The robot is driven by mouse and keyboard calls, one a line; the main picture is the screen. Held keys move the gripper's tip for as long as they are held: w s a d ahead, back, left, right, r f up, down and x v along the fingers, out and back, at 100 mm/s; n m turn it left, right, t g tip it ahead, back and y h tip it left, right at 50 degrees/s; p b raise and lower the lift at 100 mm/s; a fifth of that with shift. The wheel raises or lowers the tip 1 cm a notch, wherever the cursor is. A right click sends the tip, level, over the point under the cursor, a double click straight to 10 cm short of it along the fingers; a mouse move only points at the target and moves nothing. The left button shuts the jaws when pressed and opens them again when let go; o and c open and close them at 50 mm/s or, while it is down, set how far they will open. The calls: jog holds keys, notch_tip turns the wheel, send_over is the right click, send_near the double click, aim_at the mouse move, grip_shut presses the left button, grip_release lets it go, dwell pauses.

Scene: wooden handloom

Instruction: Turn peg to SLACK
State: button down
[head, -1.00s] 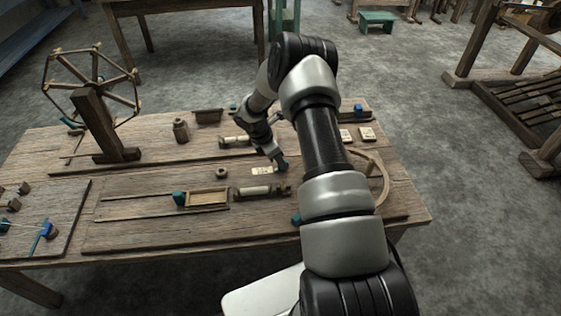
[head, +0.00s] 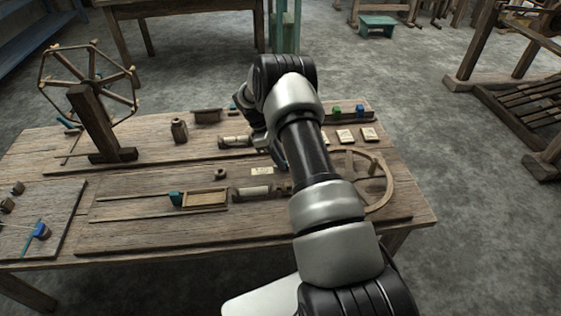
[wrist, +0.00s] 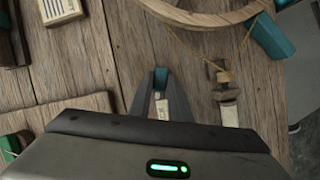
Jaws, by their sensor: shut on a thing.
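My gripper (wrist: 160,88) shows in the wrist view, pointing down at the loom board. Its two dark fingers stand close together, shut on a small teal piece (wrist: 160,76) that I take to be the peg. Most of the peg is hidden between the fingers, so its turn angle cannot be read. A pale label card lies just by the fingers in the head view (head: 262,170); its writing is too small to read.
A wooden wheel ring (head: 388,185) and a teal block (wrist: 270,38) stand close by. A roller with a string (wrist: 225,88) is just right of my fingers in the wrist view. A shuttle tray (head: 204,198) and a spoked winder (head: 88,80) are farther left.

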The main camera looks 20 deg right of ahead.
dwell(0.3)
jog(key=c, duration=1.6)
grip_release()
jog(key=shift+c, duration=0.2)
jog(key=p+v, duration=0.3)
jog(key=v, duration=1.4)
jog(key=shift+r+p, duration=0.25)
jog(key=shift+p, duration=0.1)
jog(key=shift+d, duration=0.1)
